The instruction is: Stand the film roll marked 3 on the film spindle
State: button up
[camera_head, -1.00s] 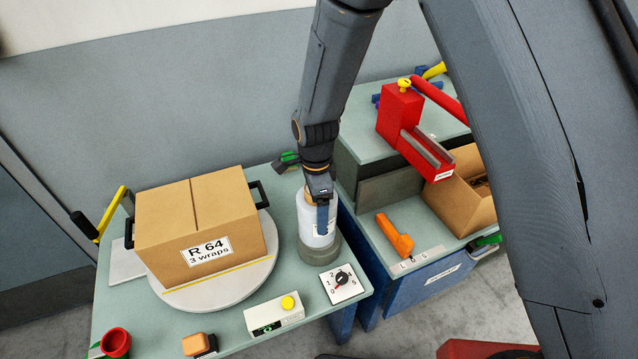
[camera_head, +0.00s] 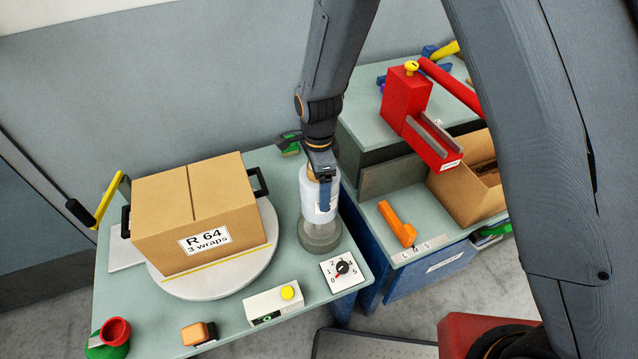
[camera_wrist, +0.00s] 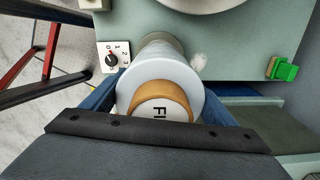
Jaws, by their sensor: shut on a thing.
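The film roll (camera_head: 312,202) is a pale white cylinder with a brown core, held upright, with a small label on its side. In the wrist view its end (camera_wrist: 183,78) faces me, and the letters "FI" show inside the brown ring; I cannot read a 3. My gripper (camera_head: 322,185) is shut on the roll, with blue fingers on both sides of it. The film spindle's round grey base (camera_head: 320,238) stands on the green table directly below the roll. The roll's lower end is at the top of this base; I cannot tell whether they touch.
A carton marked R 64 (camera_head: 190,205) sits on a round turntable (camera_head: 262,268) at left. A dial plate (camera_head: 342,270) and a yellow-button box (camera_head: 274,303) are in front. At right are an orange tool (camera_head: 397,222), a red dispenser (camera_head: 408,100) and an open carton (camera_head: 440,187).

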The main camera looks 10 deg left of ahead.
jog(key=shift+f+b, duration=1.75)
jog(key=shift+f, duration=2.05)
jog(key=shift+f, duration=0.25)
jog(key=o, duration=1.8)
notch_tip(320, 180, up, 8)
jog(key=b, duration=0.2)
jog(key=shift+r+p, duration=2.5)
jog(key=shift+r, duration=0.4)
